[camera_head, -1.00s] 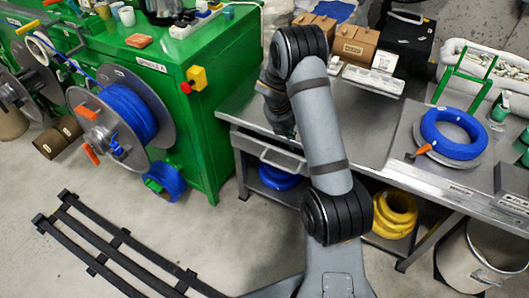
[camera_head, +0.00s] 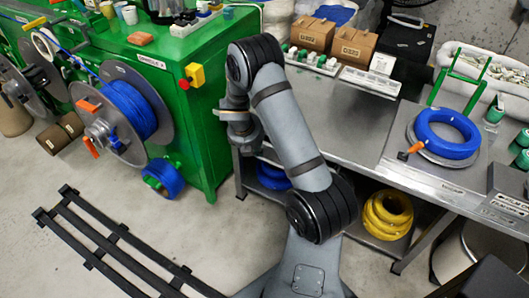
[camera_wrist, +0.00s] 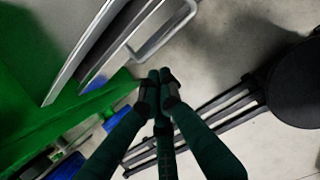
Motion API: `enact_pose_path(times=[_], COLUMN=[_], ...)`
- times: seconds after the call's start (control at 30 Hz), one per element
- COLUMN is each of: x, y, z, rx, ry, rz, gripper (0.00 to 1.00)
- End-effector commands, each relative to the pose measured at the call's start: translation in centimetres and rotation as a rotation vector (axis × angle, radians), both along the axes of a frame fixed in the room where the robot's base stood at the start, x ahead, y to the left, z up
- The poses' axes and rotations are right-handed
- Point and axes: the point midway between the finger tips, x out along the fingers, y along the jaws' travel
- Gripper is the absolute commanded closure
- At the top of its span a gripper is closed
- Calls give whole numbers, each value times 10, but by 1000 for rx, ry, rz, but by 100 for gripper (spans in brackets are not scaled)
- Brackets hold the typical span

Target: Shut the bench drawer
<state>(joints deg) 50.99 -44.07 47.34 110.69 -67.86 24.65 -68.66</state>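The bench (camera_head: 340,110) has a metal top, and its drawer is at the left end, hidden behind my arm in the head view. In the wrist view the drawer front (camera_wrist: 118,45) is a grey strip beside the bench edge, with a dark band between them. Its pale loop handle (camera_wrist: 163,40) sticks out over the floor. My gripper (camera_wrist: 160,76) has its dark fingers together, empty, beside the handle and apart from it in the picture. In the head view my gripper (camera_head: 246,146) hangs low off the bench's left front; its fingertips are unclear.
A green machine cabinet (camera_head: 200,135) with a blue cable reel (camera_head: 130,110) stands left of the bench. A black slatted rack (camera_head: 100,240) lies on the floor in front. Blue and yellow coils (camera_head: 387,214) sit under the bench. Bare floor (camera_head: 215,225) lies between.

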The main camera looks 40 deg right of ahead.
Motion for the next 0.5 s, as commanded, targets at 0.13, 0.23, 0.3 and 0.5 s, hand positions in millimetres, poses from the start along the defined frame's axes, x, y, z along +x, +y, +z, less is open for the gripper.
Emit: enact_pose_path(times=[0.13, 0.23, 0.3, 0.5], x=[3, 6, 9, 21], y=[-12, -19, -24, -48], z=[-33, -52, -64, -61], rx=[-1, 1, 0, -1], ry=[4, 3, 2, -1], rz=[-1, -1, -1, -3], gripper=[100, 100, 100, 100])
